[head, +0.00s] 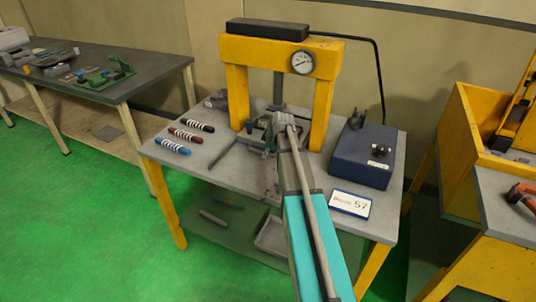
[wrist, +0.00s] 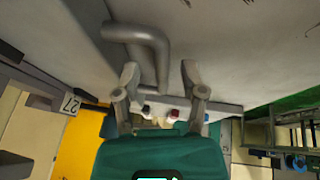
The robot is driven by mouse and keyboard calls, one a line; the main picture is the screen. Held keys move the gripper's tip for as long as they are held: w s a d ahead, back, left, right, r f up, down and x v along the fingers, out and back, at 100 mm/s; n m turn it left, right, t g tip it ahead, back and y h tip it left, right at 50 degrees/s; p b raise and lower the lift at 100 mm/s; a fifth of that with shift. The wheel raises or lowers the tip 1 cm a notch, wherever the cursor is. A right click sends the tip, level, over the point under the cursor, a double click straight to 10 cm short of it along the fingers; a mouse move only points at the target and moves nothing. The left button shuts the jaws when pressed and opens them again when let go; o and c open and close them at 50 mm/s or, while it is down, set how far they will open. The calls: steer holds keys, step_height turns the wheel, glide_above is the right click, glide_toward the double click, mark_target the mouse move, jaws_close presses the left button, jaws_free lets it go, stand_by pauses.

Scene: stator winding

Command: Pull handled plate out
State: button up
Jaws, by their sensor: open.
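In the wrist view, a grey bent tubular handle (wrist: 146,34) stands out from a large pale grey flat face (wrist: 235,45), which I take to be the handled plate. My gripper (wrist: 160,68) is open, with one finger on each side of the handle's straight leg. The fingers look apart from the leg; contact cannot be told. In the head view my gripper (head: 284,120) is at the bench, within the opening of the yellow press frame (head: 236,95). My arm hides much of that spot, and I cannot make out the plate there.
A pressure gauge (head: 302,62) sits on the frame. Several striped coloured rolls (head: 185,136) and a grey rod (head: 222,154) lie left. The bench's front left is clear.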

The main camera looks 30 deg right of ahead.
steer(key=shift+c, duration=0.2)
jaws_close()
steer(key=shift+d, duration=0.1)
steer(key=shift+f, duration=0.1)
stand_by(0.4)
